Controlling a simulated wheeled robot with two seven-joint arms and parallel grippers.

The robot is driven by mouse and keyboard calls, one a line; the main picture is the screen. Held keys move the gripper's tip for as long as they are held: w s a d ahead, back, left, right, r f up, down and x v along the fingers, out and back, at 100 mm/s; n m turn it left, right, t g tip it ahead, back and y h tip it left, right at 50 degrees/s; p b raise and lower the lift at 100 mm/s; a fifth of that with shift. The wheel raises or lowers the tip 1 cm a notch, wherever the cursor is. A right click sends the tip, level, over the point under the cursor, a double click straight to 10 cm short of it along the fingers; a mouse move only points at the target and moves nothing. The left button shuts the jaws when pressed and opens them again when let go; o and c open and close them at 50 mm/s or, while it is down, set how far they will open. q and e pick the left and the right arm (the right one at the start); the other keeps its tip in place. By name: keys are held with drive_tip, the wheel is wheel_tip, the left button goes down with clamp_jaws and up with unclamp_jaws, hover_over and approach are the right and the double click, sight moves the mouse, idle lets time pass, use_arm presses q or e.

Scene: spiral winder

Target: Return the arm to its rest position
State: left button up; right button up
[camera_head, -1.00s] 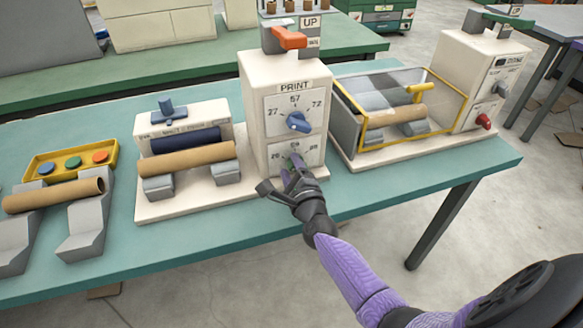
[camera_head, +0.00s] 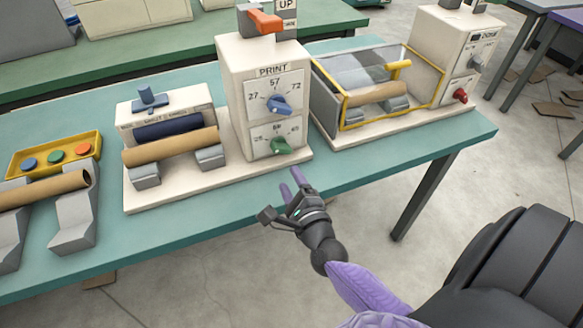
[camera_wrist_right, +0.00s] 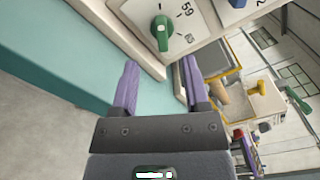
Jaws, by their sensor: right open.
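My right gripper (camera_head: 291,190) is open and empty, in front of the teal table's front edge and below the print machine (camera_head: 262,100). In the right wrist view its two purple fingers (camera_wrist_right: 160,85) stand apart with nothing between them. The green knob (camera_head: 280,145) is clear of the fingers, on the lower dial of the print machine; it also shows in the right wrist view (camera_wrist_right: 161,33). The blue knob (camera_head: 279,105) is on the dial above it. My left gripper is not in view.
A winder with a brown tube (camera_head: 170,147) stands left of the print machine. A yellow-framed machine (camera_head: 410,100) stands to its right. A yellow tray of coloured buttons (camera_head: 56,154) lies at the left. The floor in front of the table is free.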

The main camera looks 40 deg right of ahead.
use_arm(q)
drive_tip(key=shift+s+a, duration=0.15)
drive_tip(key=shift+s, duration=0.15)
use_arm(e)
drive_tip(key=s+a+f+n+g+y, duration=0.1)
drive_tip(key=s+a+n+g+y, duration=0.25)
drive_tip(key=a+n, duration=0.4)
drive_tip(key=s+a+f+n+g+y, duration=0.1)
drive_tip(key=s+a+n+g+y, duration=0.3)
drive_tip(key=n, duration=0.6)
drive_tip(key=s+d+n+g+h, duration=0.25)
drive_tip(key=s+n+g, duration=0.45)
drive_tip(key=s+n, duration=0.45)
drive_tip(key=s+f+g+h, duration=0.1)
drive_tip(key=s+f, duration=0.2)
drive_tip(key=f, duration=0.7)
drive_tip(key=s+f+g, duration=0.1)
drive_tip(key=s+f, duration=0.1)
drive_tip(key=f, duration=0.9)
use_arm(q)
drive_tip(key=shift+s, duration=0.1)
use_arm(e)
drive_tip(key=s+d+f, duration=0.3)
drive_tip(key=s+f, duration=0.5)
drive_tip(key=s, duration=0.4)
drive_tip(key=shift+s+d+g, duration=0.3)
drive_tip(key=shift+d+g, duration=0.05)
drive_tip(key=shift+g, duration=0.1)
